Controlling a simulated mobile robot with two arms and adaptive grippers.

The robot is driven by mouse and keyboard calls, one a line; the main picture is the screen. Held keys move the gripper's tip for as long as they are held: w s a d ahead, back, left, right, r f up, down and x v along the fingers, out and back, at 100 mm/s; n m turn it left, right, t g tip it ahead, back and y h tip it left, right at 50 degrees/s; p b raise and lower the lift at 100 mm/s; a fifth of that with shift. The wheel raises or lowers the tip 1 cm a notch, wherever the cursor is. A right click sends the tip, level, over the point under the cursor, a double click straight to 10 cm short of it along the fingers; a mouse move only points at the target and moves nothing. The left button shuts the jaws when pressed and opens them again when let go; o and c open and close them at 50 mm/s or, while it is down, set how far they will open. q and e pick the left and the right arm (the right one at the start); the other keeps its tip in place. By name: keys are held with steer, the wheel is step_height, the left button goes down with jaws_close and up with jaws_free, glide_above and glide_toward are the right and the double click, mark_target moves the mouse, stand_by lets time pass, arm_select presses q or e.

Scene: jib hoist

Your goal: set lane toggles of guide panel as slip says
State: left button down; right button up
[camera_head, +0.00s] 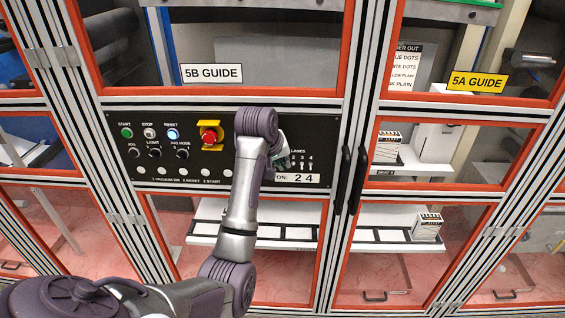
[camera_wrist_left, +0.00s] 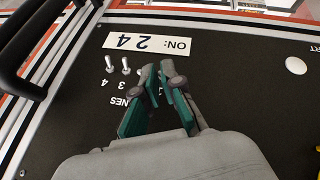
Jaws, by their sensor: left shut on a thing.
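The guide panel (camera_head: 215,180) is a black board below the "5B GUIDE" sign. The slip (camera_head: 298,179) reads "ON: 2 4" and is fixed under the lane toggles; it shows upside down in the left wrist view (camera_wrist_left: 147,43). The silver toggles of lane 3 (camera_wrist_left: 125,65) and lane 4 (camera_wrist_left: 109,64) stand clear, both levers pointing toward the slip. My left gripper (camera_head: 280,161) is at the toggle row, its fingers (camera_wrist_left: 158,75) closed together around the lane 1 and 2 area. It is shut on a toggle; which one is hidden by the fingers. My right gripper is out of view.
A red emergency button (camera_head: 209,133) on a yellow plate, start, stop and reset buttons and black knobs (camera_head: 182,153) sit left on the panel. Black door handles (camera_head: 344,180) stand out close to the right of the toggles. Orange-framed glass doors surround the panel.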

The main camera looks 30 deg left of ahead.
arm_select(q)
steer(key=shift+s+d+f+t+y+b, duration=0.1)
steer(key=shift+s+f+t+y+b, duration=0.1)
steer(key=shift+f+t+y+b, duration=0.3)
steer(key=t+b, duration=0.1)
steer(key=b, duration=0.1)
steer(key=f+t+y+b, duration=0.1)
steer(key=t+b, duration=0.1)
steer(key=f+t+y+b, duration=0.1)
steer(key=t+b, duration=0.1)
steer(key=b, duration=0.1)
steer(key=shift+s+d+m, duration=0.15)
steer(key=shift+s+m, duration=0.1)
steer(key=shift+m, duration=0.15)
steer(key=shift+t+y+b, duration=0.3)
steer(key=shift+t+b, duration=0.4)
steer(key=shift+b, duration=0.3)
steer(key=shift+t+b, duration=0.3)
steer(key=shift+b, duration=0.05)
steer(key=c, duration=1.6)
jaws_free()
steer(key=shift+s, duration=0.1)
